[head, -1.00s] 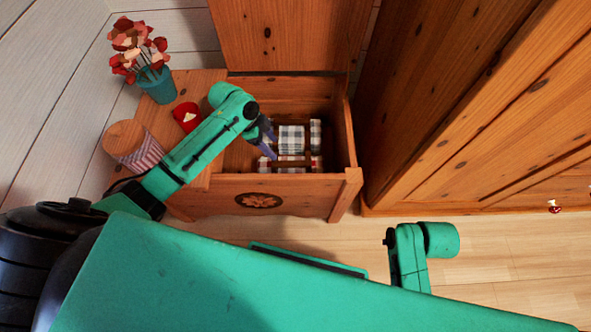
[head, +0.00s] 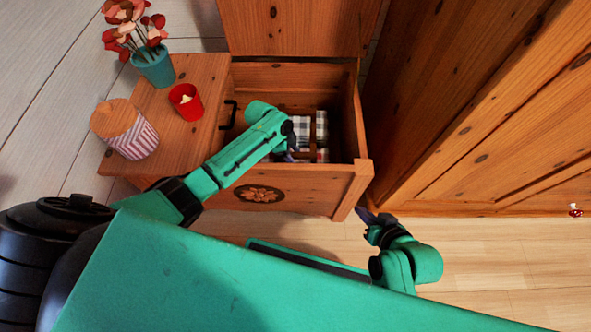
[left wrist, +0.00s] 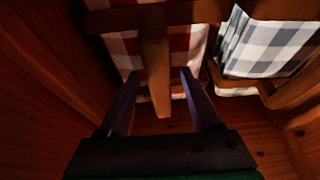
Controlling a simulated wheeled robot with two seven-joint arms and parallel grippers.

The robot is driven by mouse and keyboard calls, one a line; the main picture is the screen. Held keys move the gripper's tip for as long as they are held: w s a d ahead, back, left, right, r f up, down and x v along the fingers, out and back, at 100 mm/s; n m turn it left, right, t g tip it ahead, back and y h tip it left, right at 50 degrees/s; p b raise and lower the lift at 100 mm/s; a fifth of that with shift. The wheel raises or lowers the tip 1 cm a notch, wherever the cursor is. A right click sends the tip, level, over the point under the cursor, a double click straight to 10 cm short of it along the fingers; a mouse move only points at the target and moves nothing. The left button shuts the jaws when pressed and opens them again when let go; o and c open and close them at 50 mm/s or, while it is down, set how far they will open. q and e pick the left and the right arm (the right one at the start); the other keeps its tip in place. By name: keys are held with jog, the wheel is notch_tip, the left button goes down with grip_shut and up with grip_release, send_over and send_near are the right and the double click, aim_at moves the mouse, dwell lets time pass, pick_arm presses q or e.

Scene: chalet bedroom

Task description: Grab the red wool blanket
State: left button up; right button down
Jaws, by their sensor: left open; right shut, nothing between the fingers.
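A red-and-white checked cloth, likely the red wool blanket (left wrist: 187,42), lies inside the open wooden chest (head: 315,190) in the left wrist view. A wooden bar runs in front of it. In the head view it is mostly hidden by my left arm. A dark-and-white checked cloth (left wrist: 262,42) lies to its right; it also shows in the head view (head: 321,128). My left gripper (left wrist: 158,76) is open inside the chest, its fingers on either side of the wooden bar, facing the red cloth; contact is unclear. My right gripper (head: 368,214) is shut and empty outside the chest.
Left of the chest opening is a wooden top with a striped jar (head: 137,143), a red candle cup (head: 186,103) and a teal flower pot (head: 155,68). A tall wooden wardrobe (head: 480,120) stands at right.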

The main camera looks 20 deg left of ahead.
pick_arm(q)
jog(key=shift+d+f, duration=0.1)
jog(key=shift+f, duration=0.1)
jog(key=shift+f, duration=0.25)
dwell(0.4)
grip_shut()
dwell(1.3)
jog(key=shift+w, duration=0.1)
